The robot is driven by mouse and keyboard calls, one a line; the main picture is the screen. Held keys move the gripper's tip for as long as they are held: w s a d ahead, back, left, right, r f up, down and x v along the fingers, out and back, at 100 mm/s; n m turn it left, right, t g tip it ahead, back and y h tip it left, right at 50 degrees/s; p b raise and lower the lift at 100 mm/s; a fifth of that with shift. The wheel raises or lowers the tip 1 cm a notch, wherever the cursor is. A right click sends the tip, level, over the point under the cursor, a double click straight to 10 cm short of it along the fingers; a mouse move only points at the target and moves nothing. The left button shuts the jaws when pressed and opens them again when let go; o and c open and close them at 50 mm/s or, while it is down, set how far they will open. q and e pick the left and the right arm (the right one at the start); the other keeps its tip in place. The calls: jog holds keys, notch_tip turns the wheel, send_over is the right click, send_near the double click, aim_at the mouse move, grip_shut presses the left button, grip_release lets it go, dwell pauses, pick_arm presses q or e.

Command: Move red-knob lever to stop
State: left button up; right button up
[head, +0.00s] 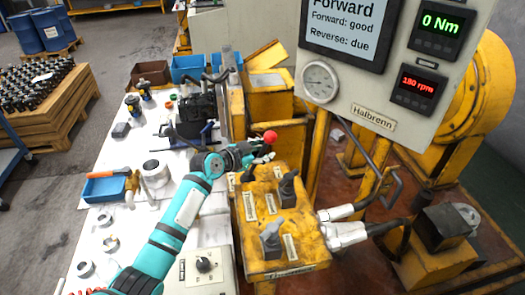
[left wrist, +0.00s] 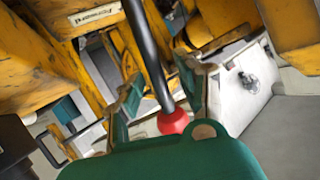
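The red knob (head: 270,137) tops a dark lever at the back of the yellow valve block (head: 256,232). In the left wrist view the red knob (left wrist: 173,122) is close to my palm, and its black shaft (left wrist: 148,50) runs up and away. My left gripper (head: 262,150) is at the knob. Its two fingers (left wrist: 164,92) are apart, with the lever between them and gaps visible on both sides. Two more levers with grey handles (head: 271,240) and dark handles (head: 288,187) stand on the block. My right gripper is not in view.
A panel (head: 372,60) above reads "Forward: good", "Reverse: due", 0 Nm and 180 rpm. Hose fittings (head: 343,235) stick out right of the block. A white bench (head: 130,215) with parts, a blue tray (head: 104,188) and a control box (head: 205,268) lies left.

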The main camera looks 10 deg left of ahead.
pick_arm(q)
grip_shut()
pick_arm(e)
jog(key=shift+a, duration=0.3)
pick_arm(q)
jog(key=shift+w+f, duration=0.1)
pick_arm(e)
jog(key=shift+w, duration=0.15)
